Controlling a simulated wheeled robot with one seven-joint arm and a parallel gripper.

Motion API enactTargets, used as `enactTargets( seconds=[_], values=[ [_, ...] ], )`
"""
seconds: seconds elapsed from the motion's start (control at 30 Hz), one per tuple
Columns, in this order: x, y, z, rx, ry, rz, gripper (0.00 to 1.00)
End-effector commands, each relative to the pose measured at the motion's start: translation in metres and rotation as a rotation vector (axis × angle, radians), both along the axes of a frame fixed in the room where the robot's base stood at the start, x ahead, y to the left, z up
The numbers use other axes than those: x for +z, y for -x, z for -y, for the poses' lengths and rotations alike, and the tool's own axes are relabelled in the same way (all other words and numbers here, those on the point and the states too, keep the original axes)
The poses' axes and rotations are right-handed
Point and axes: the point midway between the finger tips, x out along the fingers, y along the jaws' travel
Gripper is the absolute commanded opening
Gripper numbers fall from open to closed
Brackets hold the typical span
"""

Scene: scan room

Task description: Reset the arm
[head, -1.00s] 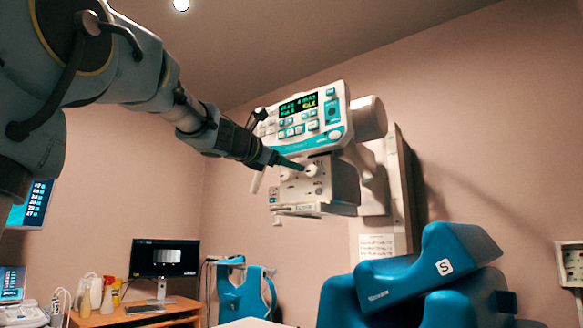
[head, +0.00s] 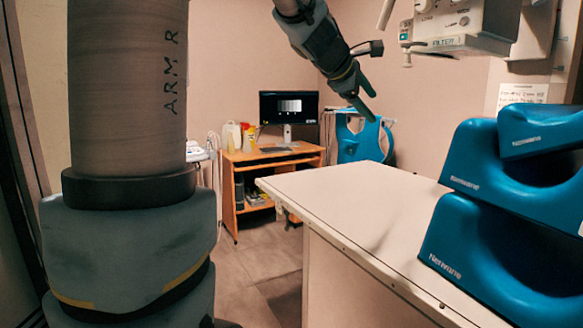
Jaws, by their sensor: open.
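My arm comes down from the top of the head view, and a thick upright link of mine fills the left side. My gripper (head: 366,100) hangs at upper centre with its teal fingers pointing down and to the right. It is open and empty. It is above the far end of the white table (head: 345,195) and appears clear of it. The X-ray machine head (head: 455,28) is at the upper right, apart from my gripper, with its top cut off by the frame.
Blue positioning cushions (head: 490,225) are stacked on the right of the table. A wooden desk (head: 270,160) with a monitor (head: 288,108) and several bottles stands at the back. Floor (head: 255,278) shows clear left of the table.

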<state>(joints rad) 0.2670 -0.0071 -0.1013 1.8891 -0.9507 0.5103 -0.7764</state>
Motion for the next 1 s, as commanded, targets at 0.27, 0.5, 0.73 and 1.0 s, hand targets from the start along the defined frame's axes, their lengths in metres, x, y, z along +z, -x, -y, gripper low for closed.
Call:
enactTargets(
  seconds=[0.27,0.5,0.73,1.0],
  values=[
    [-0.166,0.047,-0.115,-0.278,-0.598,0.024,0.76],
    [-0.265,0.13,-0.207,-0.699,-0.972,-0.002,0.76],
    [-0.301,0.182,-0.247,-0.971,-1.096,-0.01,0.76],
    [-0.304,0.187,-0.251,-1.003,-1.107,-0.008,0.76]
  ],
)
